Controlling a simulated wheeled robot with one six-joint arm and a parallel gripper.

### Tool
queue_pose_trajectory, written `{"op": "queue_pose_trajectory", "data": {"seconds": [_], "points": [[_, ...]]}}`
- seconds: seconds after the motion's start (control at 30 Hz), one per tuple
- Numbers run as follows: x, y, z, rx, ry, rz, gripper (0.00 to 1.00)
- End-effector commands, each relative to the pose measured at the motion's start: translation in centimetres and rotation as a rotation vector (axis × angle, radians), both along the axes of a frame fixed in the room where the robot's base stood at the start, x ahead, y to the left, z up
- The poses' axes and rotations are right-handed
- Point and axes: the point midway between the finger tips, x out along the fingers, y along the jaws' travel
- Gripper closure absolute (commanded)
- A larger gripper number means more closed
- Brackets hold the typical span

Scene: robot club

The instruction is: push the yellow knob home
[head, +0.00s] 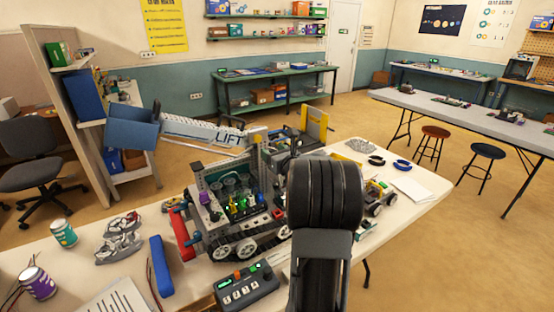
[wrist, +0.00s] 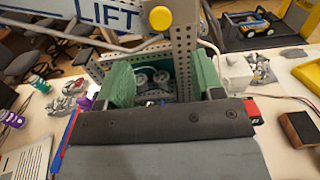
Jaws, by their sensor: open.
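In the wrist view, a round yellow knob (wrist: 160,18) sits at the top centre, in front of a perforated metal upright (wrist: 183,58). I cannot tell how far out the knob stands. My gripper (wrist: 162,80) is open, with its two green-faced fingers apart below the knob. Grey round machine parts show between the fingers, and nothing is held. In the head view, the tracked machine (head: 235,205) stands on the table with its LIFT arm (head: 205,130) reaching left. My black arm link blocks part of the machine, and the gripper cannot be made out clearly there.
The white table (head: 75,260) also holds a button control box (head: 245,287), a blue bar (head: 160,265), cans (head: 63,233) and small parts. The LIFT arm crosses the upper left of the wrist view. A small wheeled vehicle (head: 376,197) stands right of my arm.

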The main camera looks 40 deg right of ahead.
Motion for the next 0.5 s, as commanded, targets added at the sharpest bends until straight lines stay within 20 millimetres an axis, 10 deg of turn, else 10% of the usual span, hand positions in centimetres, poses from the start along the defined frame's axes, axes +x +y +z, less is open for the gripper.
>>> {"op": "queue_pose_trajectory", "data": {"seconds": [0.5], "points": [[-2.4, 0.4, 0.0, 0.000, 0.000, 0.001, 0.39]]}}
